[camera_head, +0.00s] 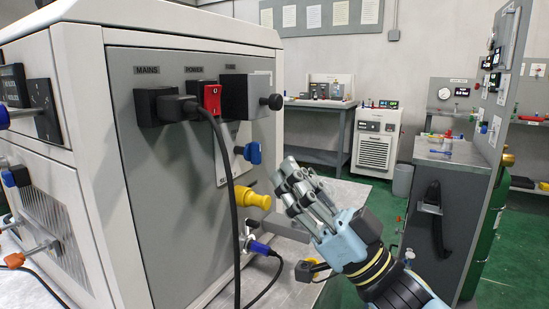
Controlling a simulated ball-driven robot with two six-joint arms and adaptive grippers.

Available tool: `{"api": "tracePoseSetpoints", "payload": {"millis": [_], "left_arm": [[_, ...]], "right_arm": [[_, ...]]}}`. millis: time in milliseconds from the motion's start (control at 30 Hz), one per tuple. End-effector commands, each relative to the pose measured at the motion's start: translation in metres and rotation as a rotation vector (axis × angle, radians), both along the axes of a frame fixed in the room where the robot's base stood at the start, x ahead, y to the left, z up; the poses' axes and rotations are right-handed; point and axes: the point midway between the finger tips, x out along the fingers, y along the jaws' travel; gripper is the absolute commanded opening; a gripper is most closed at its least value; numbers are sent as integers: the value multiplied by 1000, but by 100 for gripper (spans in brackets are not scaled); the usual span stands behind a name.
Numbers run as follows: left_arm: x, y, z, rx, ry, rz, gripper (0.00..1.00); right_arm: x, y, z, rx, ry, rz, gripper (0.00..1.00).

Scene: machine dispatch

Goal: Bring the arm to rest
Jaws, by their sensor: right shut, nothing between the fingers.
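My right gripper (300,193) is in front of the machine's side panel, right of the middle of the head view. Its fingers are shut and empty, pointing up and to the left. My right arm (365,255), light blue and black with a yellow band, comes in from the lower right. The fingers show close to a yellow knob (253,198) and a blue knob (249,153) on the panel; I cannot tell the exact gap. My left gripper is not in view.
The machine cabinet (120,90) fills the left, with a black plug (178,107), a red switch (211,97) and a hanging black cable (231,190). A grey cabinet (450,200) stands right of my arm. Green floor (385,195) shows between.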

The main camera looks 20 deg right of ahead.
Motion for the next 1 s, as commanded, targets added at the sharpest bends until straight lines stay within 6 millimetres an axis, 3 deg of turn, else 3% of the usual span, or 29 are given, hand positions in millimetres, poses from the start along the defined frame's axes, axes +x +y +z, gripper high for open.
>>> {"api": "tracePoseSetpoints", "payload": {"millis": [200, 767, 900, 1000], "left_arm": [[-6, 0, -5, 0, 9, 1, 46], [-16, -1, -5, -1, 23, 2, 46], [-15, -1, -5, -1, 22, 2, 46], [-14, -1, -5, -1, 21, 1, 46]], "right_arm": [[-7, -5, -12, 1, 0, -1, 0], [-5, -7, -12, 0, 11, -17, 0], [9, -21, -20, -5, 122, -146, 0], [23, -42, -39, -28, 288, -309, 0]]}}
